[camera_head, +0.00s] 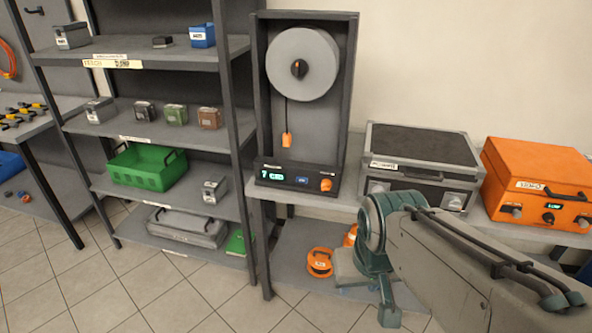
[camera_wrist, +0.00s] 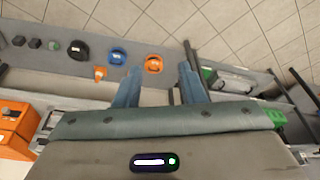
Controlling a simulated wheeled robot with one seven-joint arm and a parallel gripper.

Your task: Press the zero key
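A tall dark test stand (camera_head: 350,100) with a grey round reel (camera_head: 302,64) stands on the bench in the head view. Its base panel has a lit green readout (camera_head: 276,176), a small blue key (camera_head: 302,181) and an orange knob (camera_head: 326,185). The blue key seems to be the zero key, but its label is too small to read. My gripper (camera_wrist: 160,76) is open and empty in the wrist view, its two fingers apart. It points down toward the floor and lower shelf, well away from the key. The panel is not seen in the wrist view.
A black-topped case (camera_head: 420,150) and an orange case (camera_head: 537,185) stand right of the stand. A shelf rack (camera_head: 236,150) with bins and boxes is close on its left. An orange ring-shaped item (camera_head: 319,262) lies on the shelf below. Space before the panel looks clear.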

